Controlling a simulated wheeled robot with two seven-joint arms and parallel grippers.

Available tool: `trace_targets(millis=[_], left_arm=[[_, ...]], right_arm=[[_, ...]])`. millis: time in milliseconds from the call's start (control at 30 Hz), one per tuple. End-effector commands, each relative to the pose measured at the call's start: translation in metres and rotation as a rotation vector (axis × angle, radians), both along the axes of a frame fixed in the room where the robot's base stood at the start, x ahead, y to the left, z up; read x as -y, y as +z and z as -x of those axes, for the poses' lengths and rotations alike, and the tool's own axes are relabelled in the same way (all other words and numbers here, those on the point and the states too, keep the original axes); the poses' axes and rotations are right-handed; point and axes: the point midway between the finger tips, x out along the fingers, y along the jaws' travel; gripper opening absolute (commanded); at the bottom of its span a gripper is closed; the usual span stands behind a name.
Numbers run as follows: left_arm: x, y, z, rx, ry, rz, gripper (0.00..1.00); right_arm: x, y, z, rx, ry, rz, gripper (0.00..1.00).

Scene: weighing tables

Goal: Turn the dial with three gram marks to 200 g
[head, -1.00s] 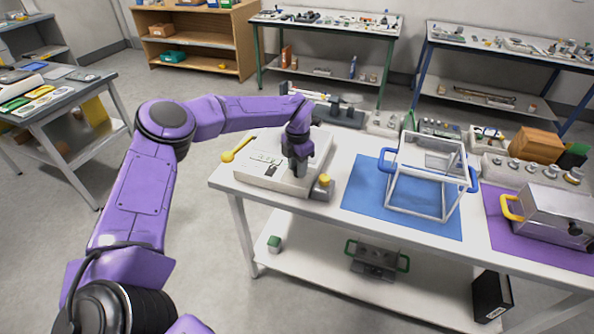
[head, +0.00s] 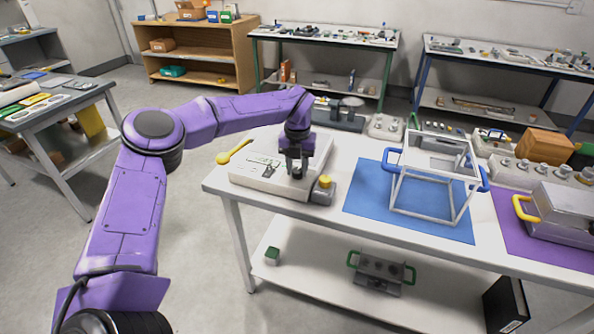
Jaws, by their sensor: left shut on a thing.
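A pale flat box (head: 262,182) lies at the left end of the white table, with printed marks (head: 264,166) on its top that are too small to read. My left gripper (head: 296,175) points down over the right part of this box. It is shut on a small dark knob (head: 297,173), which looks like the dial and is mostly hidden by the fingers. Which gram mark the dial points to cannot be made out. My right gripper is not in view.
A yellow-handled lever (head: 234,152) sticks out at the box's back left. A grey block with a yellow button (head: 325,181) stands at its right. A white frame with blue handles (head: 433,177) stands on a blue mat (head: 362,215). Further right, a metal box (head: 566,215) rests on a purple mat.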

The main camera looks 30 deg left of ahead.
Motion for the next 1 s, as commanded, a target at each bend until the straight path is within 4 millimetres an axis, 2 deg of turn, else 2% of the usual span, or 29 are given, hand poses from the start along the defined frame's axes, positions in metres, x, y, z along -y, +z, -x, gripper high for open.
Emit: trace_targets(millis=[600, 633, 700, 1000], left_arm=[[-0.0005, 0.0005, -0.0008, 0.003, 0.037, -0.001, 0.05], [-0.0006, 0.0005, -0.0007, 0.003, 0.037, -0.001, 0.45], [-0.0004, 0.0005, -0.0007, 0.003, 0.037, -0.001, 0.61], [-0.0003, 0.0028, -0.0006, 0.003, 0.037, -0.001, 0.61]], right_arm=[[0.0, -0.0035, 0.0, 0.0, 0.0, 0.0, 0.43], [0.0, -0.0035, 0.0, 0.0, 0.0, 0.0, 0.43], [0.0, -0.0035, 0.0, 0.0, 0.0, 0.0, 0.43], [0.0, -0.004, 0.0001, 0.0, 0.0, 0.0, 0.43]])
